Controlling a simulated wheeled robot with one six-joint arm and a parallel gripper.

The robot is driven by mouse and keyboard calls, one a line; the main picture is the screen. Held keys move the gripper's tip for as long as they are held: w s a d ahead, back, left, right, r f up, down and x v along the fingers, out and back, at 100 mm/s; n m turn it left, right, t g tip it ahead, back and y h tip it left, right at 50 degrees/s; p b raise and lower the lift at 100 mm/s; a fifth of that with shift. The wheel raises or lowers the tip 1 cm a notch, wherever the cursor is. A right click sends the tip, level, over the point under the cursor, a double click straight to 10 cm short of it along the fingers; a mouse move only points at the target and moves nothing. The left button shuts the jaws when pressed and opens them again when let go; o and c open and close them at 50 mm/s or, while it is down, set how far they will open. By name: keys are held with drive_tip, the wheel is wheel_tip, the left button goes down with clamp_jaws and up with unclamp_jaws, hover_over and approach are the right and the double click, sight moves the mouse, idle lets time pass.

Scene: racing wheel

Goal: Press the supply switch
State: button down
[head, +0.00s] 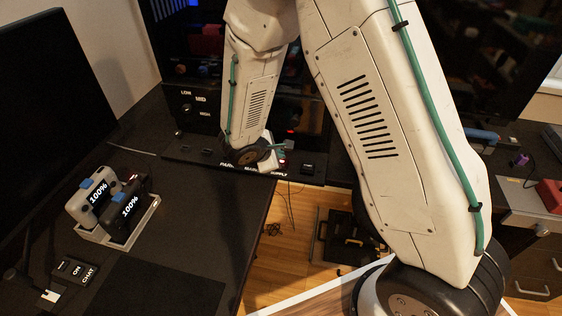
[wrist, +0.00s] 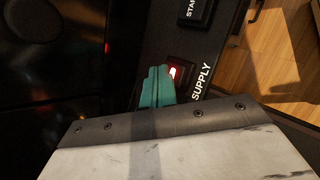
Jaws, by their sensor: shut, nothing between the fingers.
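The supply switch (wrist: 174,72) is a small rocker in a black panel, glowing red, beside the white word SUPPLY. My gripper (wrist: 158,70) has teal fingers pressed together, with nothing between them. In the wrist view the fingertips are right beside the switch and cover part of it. I cannot tell whether they touch it.
Another dark switch (wrist: 198,10), with lettering starting STA, is close to the supply switch. A black upright panel with LOW, MID and HIGH labels (head: 200,100) stands behind. Two devices showing 100% (head: 97,197) sit in a tray at left. Wooden floor lies beyond the desk edge.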

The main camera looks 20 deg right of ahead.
drive_tip(key=shift+f, duration=0.2)
idle(0.5)
drive_tip(key=shift+f, duration=0.25)
idle(0.3)
drive_tip(key=shift+r, duration=0.45)
drive_tip(key=shift+r, duration=3)
